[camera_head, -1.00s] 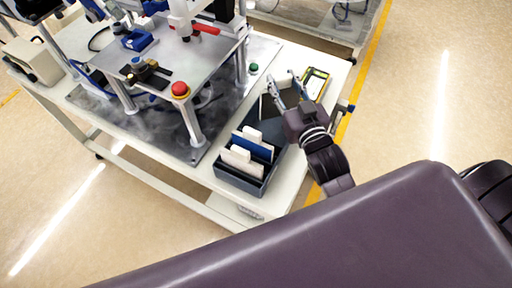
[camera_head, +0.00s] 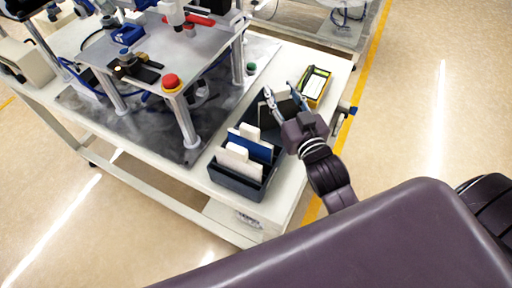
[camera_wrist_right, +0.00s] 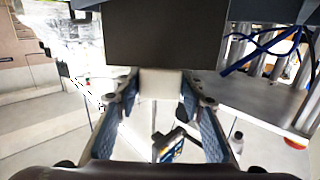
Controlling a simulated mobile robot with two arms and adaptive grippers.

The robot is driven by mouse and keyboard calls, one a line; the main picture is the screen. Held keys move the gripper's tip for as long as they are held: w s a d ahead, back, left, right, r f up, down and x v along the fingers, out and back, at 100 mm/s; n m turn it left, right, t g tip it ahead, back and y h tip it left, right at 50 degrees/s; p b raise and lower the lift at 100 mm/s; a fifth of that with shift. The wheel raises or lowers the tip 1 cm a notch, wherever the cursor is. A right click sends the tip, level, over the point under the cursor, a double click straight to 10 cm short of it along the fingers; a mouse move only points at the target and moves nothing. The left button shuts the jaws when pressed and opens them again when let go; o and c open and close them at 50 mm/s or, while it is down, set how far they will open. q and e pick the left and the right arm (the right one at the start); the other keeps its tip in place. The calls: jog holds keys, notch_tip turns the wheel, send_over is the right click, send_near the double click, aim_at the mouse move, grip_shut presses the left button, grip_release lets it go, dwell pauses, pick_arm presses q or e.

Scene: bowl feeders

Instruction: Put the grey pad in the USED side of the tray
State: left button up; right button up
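The dark tray (camera_head: 238,186) sits near the right corner of the white table. Upright white pads (camera_head: 240,160) stand in its front part, with a blue divider (camera_head: 252,147) behind the front one. My right gripper (camera_head: 281,92) is over the tray's rear part, its fingers spread apart. In the right wrist view, the blue-padded fingers (camera_wrist_right: 160,88) are apart, with a pale patch between their tips and a dark block (camera_wrist_right: 165,38) above. I cannot tell whether either is the grey pad. No USED label is readable. My left gripper is out of view.
A yellow meter (camera_head: 315,86) lies just right of my right gripper. A metal fixture with a red button (camera_head: 172,82) stands left of the tray. A small green button (camera_head: 251,67) is behind it. The floor right of the table is clear.

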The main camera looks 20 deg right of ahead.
jog(key=o, duration=0.4)
jog(key=shift+c, duration=0.2)
jog(key=s, duration=1.2)
jog(key=shift+a+r, duration=0.3)
